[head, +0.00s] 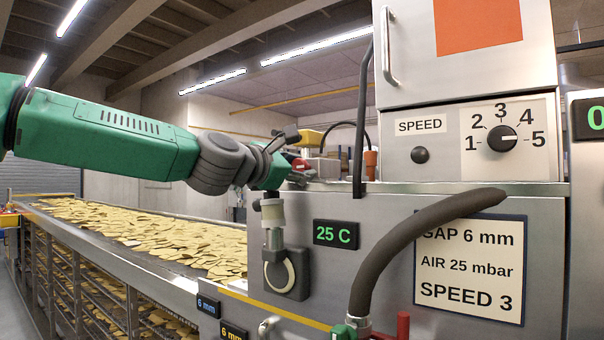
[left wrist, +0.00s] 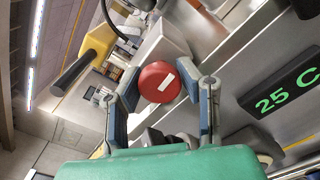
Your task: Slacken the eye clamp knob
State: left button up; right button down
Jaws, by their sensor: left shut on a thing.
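The clamp knob is a red round knob (left wrist: 159,82) with a white mark on its face, seen between my fingers in the left wrist view. In the head view only a small red part of it (head: 299,164) shows past my gripper. My left gripper (head: 294,158) reaches in from the left above the steel housing. Its two fingers (left wrist: 162,84) close on the knob from opposite sides. A pale box (left wrist: 165,43) sits just behind the knob. My right gripper is in neither view.
A yellow part with a black handle (left wrist: 97,47) is close beside the left gripper. A conveyor of chips (head: 150,232) runs at left. A hanging gauge-like fitting (head: 274,235), a 25 C display (head: 336,234) and a thick hose (head: 385,250) are on the steel housing below.

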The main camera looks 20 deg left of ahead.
pick_arm(q)
jog(key=shift+d+f+m, duration=0.1)
jog(key=shift+f+m, duration=0.4)
jog(key=shift+m, duration=0.2)
jog(key=o, duration=1.2)
jog(key=shift+c, duration=0.2)
jog(key=shift+s+a+r, duration=0.2)
jog(key=shift+a+r, duration=0.05)
jog(key=shift+r, duration=0.1)
jog(key=v, duration=1.2)
jog(key=shift+a, duration=0.15)
